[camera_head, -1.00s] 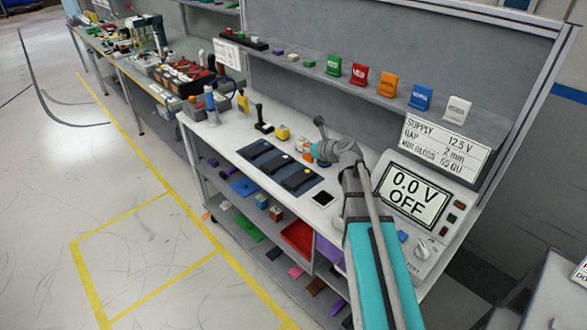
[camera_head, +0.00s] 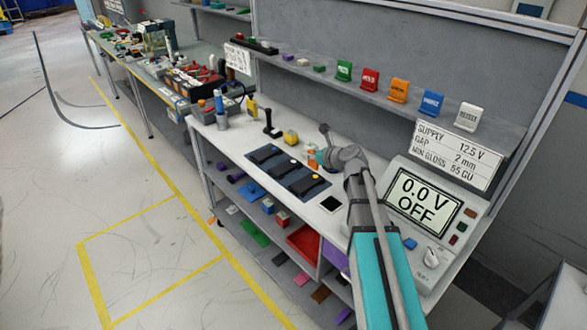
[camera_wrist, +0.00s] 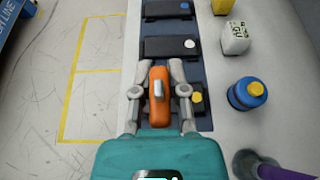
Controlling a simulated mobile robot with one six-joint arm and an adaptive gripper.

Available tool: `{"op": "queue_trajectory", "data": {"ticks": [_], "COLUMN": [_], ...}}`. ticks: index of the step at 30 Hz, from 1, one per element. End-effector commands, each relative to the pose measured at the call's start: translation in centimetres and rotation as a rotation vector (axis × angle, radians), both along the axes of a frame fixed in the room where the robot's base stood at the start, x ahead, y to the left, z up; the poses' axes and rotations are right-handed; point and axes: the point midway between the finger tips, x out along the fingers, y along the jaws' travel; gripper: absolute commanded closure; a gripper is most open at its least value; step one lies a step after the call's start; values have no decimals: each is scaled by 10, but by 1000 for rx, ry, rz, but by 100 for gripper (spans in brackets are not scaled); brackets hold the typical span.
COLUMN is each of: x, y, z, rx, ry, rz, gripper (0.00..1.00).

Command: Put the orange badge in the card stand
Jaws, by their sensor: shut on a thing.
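My gripper (camera_wrist: 158,100) is shut on an orange piece with a silver clip, which fits the orange badge (camera_wrist: 159,74). The wrist view shows it held between the fingers, over or beside the blue mat with black modules; its height above the mat is unclear. In the head view my arm hides most of the gripper. An orange lettered upright (camera_head: 399,90) stands on the back shelf among similar green, red, blue and white ones. I cannot tell which thing is the card stand.
The blue mat (camera_head: 259,172) holds black modules with blue, white and yellow buttons. A meter (camera_head: 424,200) reading 0.0 V OFF stands right of my arm.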

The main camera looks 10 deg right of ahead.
Motion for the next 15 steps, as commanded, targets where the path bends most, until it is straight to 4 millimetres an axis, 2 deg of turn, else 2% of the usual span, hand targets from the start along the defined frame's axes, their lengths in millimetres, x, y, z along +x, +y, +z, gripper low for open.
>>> {"op": "queue_trajectory", "data": {"ticks": [1,10,15], "x": [13,63,71], "y": [3,19,23], "z": [-8,-32,-49], "rx": [0,-1,-1], "ry": [0,1,-1], "rz": [2,1,0], "gripper": [100,100,100]}}
